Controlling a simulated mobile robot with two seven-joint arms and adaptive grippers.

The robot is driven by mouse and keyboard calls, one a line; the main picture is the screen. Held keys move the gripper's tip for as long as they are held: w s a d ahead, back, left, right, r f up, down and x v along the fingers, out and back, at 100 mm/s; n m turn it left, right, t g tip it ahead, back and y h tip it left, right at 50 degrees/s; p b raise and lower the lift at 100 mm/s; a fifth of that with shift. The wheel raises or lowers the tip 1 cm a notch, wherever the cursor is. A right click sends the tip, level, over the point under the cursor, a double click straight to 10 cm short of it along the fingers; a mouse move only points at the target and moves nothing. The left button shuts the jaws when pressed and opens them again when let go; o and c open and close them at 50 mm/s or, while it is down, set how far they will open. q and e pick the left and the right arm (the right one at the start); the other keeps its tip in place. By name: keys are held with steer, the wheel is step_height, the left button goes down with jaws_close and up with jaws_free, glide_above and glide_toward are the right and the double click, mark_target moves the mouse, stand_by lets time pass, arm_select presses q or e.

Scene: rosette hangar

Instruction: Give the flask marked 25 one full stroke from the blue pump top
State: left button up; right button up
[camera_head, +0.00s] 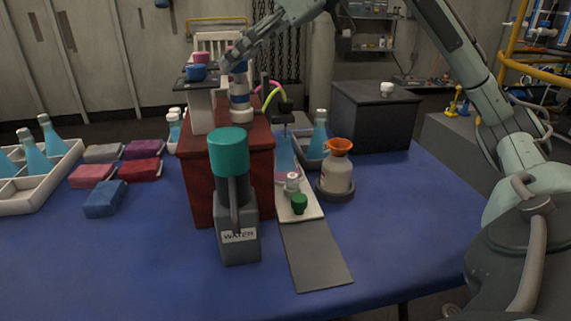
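The blue pump top (196,72) sits on a dark plate above a grey column, on the dark red box (199,185). A pink top (201,58) is just behind it. My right gripper (228,60) reaches in from the upper right, close to the right of the tops. Whether it touches anything, and its finger opening, are unclear. A blue flask (284,155) stands under a dark spout (283,113) with pink and yellow hoses. Another blue flask (318,137) stands behind it to the right. I cannot read 25 on any flask. My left gripper is not in view.
A grey WATER bottle (240,246) with a teal top stands in front of the red box. A white bottle (337,178) with an orange top is at right. Several coloured blocks (105,199) and a white flask tray (73,158) are left. The blue table's front right is clear.

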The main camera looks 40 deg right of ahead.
steer(key=c, duration=0.4)
steer(key=shift+r+p, duration=1.05)
steer(key=shift+p, duration=0.05)
steer(key=shift+c, duration=0.2)
steer(key=shift+f+b, duration=0.95)
steer(key=shift+f, duration=0.15)
steer(key=o, duration=0.9)
